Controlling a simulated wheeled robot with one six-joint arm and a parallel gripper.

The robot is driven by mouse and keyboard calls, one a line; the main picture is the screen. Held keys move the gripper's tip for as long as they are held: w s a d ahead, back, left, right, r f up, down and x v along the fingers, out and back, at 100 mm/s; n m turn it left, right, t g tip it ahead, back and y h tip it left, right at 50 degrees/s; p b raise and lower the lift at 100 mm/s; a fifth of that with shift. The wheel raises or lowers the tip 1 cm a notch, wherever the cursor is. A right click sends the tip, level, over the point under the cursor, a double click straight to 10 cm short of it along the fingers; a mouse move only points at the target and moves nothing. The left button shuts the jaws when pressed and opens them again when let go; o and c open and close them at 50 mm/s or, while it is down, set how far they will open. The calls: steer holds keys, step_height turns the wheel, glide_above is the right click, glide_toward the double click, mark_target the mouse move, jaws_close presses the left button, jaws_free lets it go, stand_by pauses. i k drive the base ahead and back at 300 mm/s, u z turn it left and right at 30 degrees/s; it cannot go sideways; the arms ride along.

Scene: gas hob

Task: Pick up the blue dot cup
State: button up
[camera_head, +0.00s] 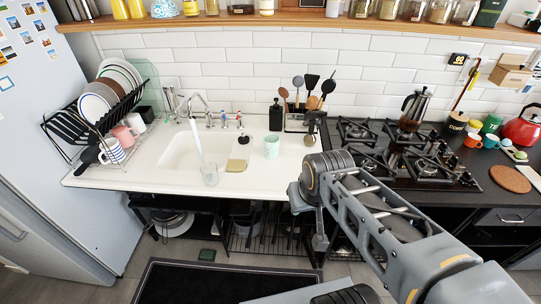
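A white cup with a blue pattern (112,151) stands at the left end of the white counter, by the dish rack. Its marks are too small to tell dots from stripes. A pink cup (125,136) and a white cup (136,122) stand close behind it. A plain mint cup (272,146) stands right of the sink. My gripper (320,242) seems to hang at the end of my arm, in front of the counter's front edge, well right of the patterned cup. Its fingers are too small to tell open from shut. I see nothing in it.
The black dish rack (70,128) with plates is beside the cups. The sink (190,152), its tap and a clear glass (210,174) lie between the cups and my arm. The gas hob (400,150) is partly behind my arm. The fridge (45,150) bounds the left.

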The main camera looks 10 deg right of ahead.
mark_target(272, 141)
steer(key=u, duration=0.5)
steer(key=i, duration=0.5)
steer(key=u, duration=0.7)
